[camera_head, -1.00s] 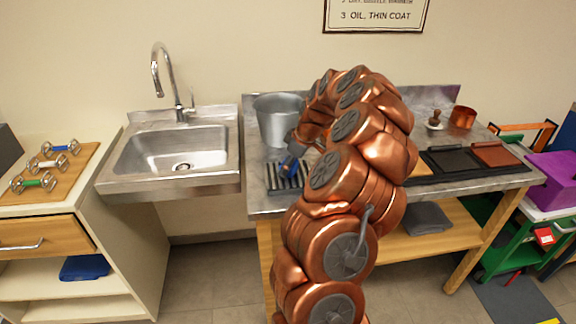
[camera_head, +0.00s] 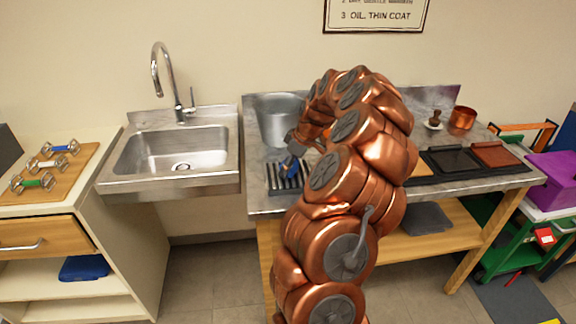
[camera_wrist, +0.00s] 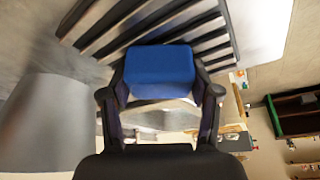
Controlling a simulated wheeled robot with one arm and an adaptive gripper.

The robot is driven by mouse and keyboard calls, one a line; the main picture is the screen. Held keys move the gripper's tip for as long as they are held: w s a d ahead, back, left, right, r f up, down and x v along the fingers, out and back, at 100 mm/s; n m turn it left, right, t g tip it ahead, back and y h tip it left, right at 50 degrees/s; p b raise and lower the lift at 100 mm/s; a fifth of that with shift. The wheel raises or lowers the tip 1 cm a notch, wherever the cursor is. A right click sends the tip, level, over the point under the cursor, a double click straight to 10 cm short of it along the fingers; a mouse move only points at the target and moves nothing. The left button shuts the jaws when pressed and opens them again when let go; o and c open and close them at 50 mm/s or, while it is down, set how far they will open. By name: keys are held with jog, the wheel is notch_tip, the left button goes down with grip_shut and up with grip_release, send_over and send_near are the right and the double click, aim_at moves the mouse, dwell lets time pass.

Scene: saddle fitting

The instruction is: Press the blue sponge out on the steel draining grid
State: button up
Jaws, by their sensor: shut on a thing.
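The blue sponge (camera_wrist: 160,72) is between the two fingers of my gripper (camera_wrist: 160,92) in the wrist view, and the fingers are shut on its sides. In the head view the sponge (camera_head: 288,170) shows as a small blue patch over the steel draining grid (camera_head: 276,184). The grid's dark slats (camera_wrist: 210,38) lie right behind the sponge in the wrist view. Whether the sponge touches the slats cannot be told. My arm hides the right part of the grid in the head view.
A grey metal pot (camera_head: 278,122) stands close behind the grid, and its wall (camera_wrist: 40,125) fills the wrist view's lower left. A steel sink (camera_head: 180,150) is to the left across a gap. Dark and brown trays (camera_head: 455,160) lie right of my arm.

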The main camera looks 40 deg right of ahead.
jog(key=shift+r, duration=3.45)
